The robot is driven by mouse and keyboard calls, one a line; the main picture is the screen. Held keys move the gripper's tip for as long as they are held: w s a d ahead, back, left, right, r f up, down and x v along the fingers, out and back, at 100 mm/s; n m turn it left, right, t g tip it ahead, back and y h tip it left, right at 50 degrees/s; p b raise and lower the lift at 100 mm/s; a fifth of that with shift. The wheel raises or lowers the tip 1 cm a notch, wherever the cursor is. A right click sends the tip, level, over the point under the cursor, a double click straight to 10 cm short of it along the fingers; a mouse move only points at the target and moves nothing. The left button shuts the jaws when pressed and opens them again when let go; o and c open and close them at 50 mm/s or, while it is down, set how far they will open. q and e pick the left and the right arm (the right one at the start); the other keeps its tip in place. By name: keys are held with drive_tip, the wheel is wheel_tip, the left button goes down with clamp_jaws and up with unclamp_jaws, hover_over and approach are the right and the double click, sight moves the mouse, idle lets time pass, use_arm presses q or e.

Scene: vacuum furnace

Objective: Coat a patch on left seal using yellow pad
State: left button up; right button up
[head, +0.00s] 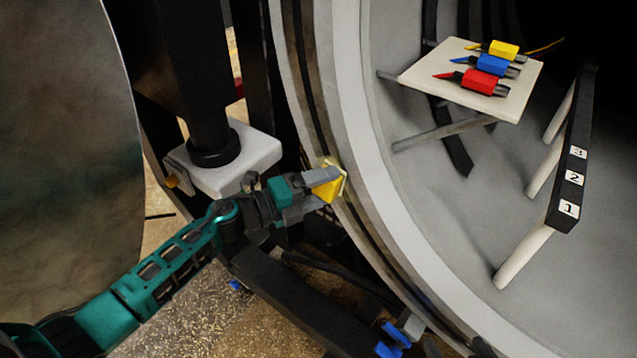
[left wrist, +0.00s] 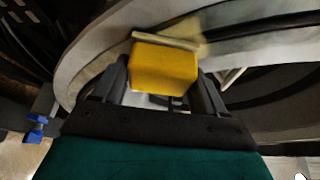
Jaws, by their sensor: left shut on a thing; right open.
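My left gripper (head: 318,187) is shut on the yellow pad (head: 329,190). In the left wrist view the yellow pad (left wrist: 163,70) sits between the two fingers, its pale face turned to the rim. The left seal (head: 309,85) is a dark band running along the pale round rim of the furnace opening. The pad is at this band and appears to touch it, hiding part of it. A faint yellowish patch (left wrist: 190,34) shows beside the pad's pale face in the left wrist view. My right gripper is not in view.
A pale shelf (head: 425,76) inside the chamber bears yellow, blue and red plugs. A black bar (head: 574,150) numbered 1 to 3 stands right of it. A white block (head: 235,170) under a black post is left of the gripper. A blue-handled clamp (head: 395,335) sits low on the rim.

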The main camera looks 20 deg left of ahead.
use_arm(q)
drive_tip(key=shift+s+d+f+b, duration=0.15)
drive_tip(key=shift+d+f+b, duration=0.45)
drive_tip(key=shift+f, duration=0.35)
drive_tip(key=shift+s+d+f+b, duration=0.2)
drive_tip(key=shift+d+f+b, duration=0.35)
drive_tip(key=shift+f, duration=0.4)
drive_tip(key=shift+s+d+f+b, duration=0.15)
drive_tip(key=shift+d+f+b, duration=0.4)
drive_tip(key=shift+f, duration=0.4)
drive_tip(key=shift+a, duration=0.1)
drive_tip(key=s+a+p, duration=0.1)
drive_tip(key=s+a, duration=0.1)
drive_tip(key=s, duration=0.3)
drive_tip(key=shift+s+a, duration=0.2)
drive_tip(key=shift+s, duration=0.05)
drive_tip(key=shift+s+a, duration=0.3)
drive_tip(key=shift+s, duration=0.4)
drive_tip(key=shift+s+a, duration=0.25)
drive_tip(key=shift+s, duration=0.4)
